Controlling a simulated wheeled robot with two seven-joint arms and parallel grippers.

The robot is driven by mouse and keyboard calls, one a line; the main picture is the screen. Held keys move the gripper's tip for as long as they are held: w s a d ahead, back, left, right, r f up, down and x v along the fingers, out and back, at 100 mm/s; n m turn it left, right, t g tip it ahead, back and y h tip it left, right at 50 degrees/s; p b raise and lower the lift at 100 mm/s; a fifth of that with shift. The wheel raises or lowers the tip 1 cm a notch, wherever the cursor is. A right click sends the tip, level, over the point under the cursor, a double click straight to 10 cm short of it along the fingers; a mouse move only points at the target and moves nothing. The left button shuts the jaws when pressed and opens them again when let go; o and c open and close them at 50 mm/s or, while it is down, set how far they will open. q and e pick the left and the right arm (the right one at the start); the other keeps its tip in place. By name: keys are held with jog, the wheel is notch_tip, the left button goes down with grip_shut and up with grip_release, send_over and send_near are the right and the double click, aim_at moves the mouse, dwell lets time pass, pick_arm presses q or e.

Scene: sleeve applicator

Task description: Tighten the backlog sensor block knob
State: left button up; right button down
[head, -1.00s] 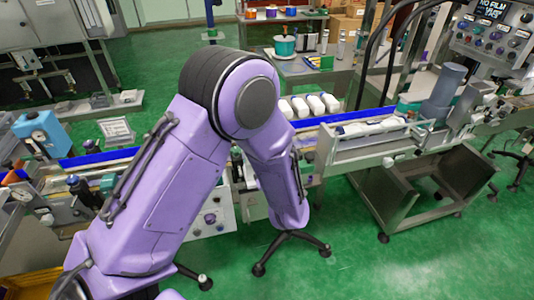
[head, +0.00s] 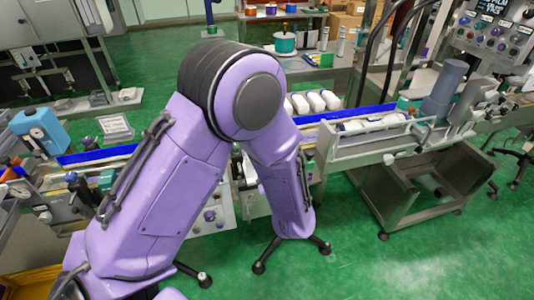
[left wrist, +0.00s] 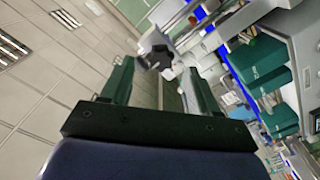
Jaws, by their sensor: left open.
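A dark lobed knob (left wrist: 160,57) on a grey fitting shows in the left wrist view, just beyond the fingertips and roughly between them. I take it for the sensor block knob, though no label is readable. My left gripper (left wrist: 158,72) is open, with its two green fingers on either side of the line to the knob and nothing seen held. Contact with the knob cannot be told. In the head view my purple arm fills the middle, and its gripper and the knob cannot be made out. My right gripper is in no view.
A conveyor with blue rails (head: 95,156) runs behind my arm, carrying white bottles (head: 315,101) at the right. A blue device (head: 42,132) stands at the left. Green containers (left wrist: 262,68) stand right of the gripper in the wrist view. Green floor is open at front right.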

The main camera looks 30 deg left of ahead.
pick_arm(q)
jog(key=b+v, duration=0.1)
jog(key=v, duration=0.6)
jog(key=shift+s+d, duration=0.2)
jog(key=shift+d, duration=0.05)
